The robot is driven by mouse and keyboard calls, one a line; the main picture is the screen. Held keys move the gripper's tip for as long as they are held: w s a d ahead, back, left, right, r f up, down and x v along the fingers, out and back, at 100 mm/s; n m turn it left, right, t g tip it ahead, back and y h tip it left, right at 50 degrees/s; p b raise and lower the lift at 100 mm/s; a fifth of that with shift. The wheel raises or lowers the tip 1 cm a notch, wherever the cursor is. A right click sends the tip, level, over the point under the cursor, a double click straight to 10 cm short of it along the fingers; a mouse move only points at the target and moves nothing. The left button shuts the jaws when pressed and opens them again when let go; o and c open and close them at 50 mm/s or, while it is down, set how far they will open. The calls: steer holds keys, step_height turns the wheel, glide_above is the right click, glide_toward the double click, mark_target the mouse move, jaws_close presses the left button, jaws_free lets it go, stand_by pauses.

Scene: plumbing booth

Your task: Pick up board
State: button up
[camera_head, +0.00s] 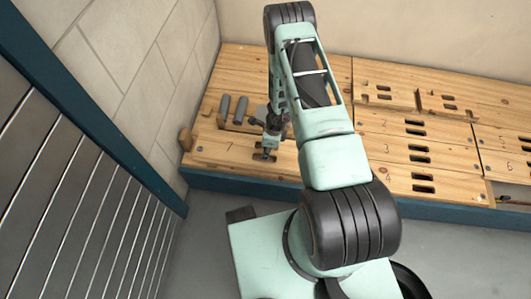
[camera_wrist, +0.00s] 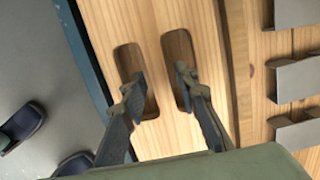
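A light wooden board (camera_head: 215,148) with a number burned into it, seemingly 1 or 7, lies at the left front of the wooden bench. It has two dark rounded slots; in the wrist view the board (camera_wrist: 205,20) shows both, with a narrow wooden bar between them. My gripper (camera_head: 266,154) points down at these slots. In the wrist view my gripper (camera_wrist: 162,85) is open, one finger over or in each slot, on either side of the bar. A gap shows between the fingers and the bar. How deep the fingertips sit is unclear.
Other slotted boards (camera_head: 399,149) lie to the right, with numbers such as 2, 3 and 4. Grey cylinders (camera_head: 240,109) lie behind the board. Grey metal brackets (camera_wrist: 296,80) are close at right in the wrist view. A block wall (camera_head: 140,70) and slatted panel (camera_head: 80,210) stand left.

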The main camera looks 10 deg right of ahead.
jaws_close()
stand_by(0.3)
